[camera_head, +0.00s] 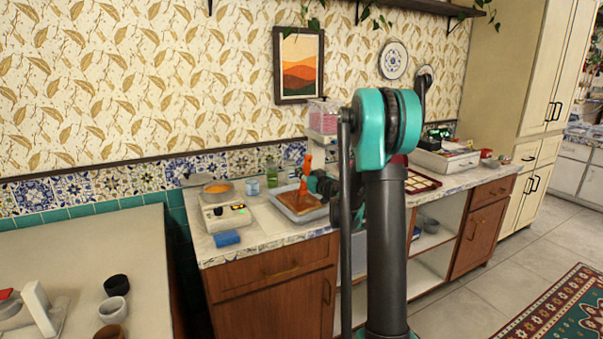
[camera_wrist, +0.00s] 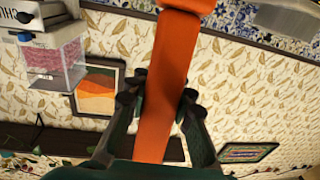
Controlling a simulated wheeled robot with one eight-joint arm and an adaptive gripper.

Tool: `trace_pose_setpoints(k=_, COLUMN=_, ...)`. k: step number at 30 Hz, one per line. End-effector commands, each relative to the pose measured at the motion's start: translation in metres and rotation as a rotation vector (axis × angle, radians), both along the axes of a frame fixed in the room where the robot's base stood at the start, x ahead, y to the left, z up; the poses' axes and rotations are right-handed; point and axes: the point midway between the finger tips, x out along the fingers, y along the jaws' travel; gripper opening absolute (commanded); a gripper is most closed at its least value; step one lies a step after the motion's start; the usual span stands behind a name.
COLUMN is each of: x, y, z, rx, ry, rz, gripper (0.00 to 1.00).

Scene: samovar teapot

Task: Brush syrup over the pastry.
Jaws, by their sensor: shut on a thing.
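An orange brush (camera_wrist: 165,85) is held in my gripper (camera_wrist: 158,100), between its two dark fingers. In the head view the brush (camera_head: 304,184) hangs upright over the tray (camera_head: 282,213), and my gripper (camera_head: 313,183) closes on it from the right. The tray is shallow and grey, and the brown pastry (camera_head: 297,204) lies in it. The brush's lower end is at or just above the pastry; I cannot tell whether it touches. A metal bowl with orange contents (camera_head: 218,188) stands to the left, at the back of a white scale (camera_head: 226,214).
A blue sponge (camera_head: 226,238) lies at the counter's front left. A blue-white jar (camera_head: 252,187) and a green bottle (camera_head: 272,174) stand behind the tray. A pink-filled dispenser (camera_head: 323,118) rises behind it, also in the wrist view (camera_wrist: 55,60).

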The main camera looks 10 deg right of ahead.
Motion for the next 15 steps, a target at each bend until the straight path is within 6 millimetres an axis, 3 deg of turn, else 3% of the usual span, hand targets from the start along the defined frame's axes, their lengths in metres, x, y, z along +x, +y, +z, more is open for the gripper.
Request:
trace_pose_setpoints(k=6, x=-0.013, y=-0.006, z=-0.001, rx=0.0, ry=0.0, rz=-0.001, gripper=0.0)
trace_pose_setpoints(k=15, x=-0.009, y=-0.022, z=-0.001, rx=0.0, ry=0.0, rz=-0.002, gripper=0.0)
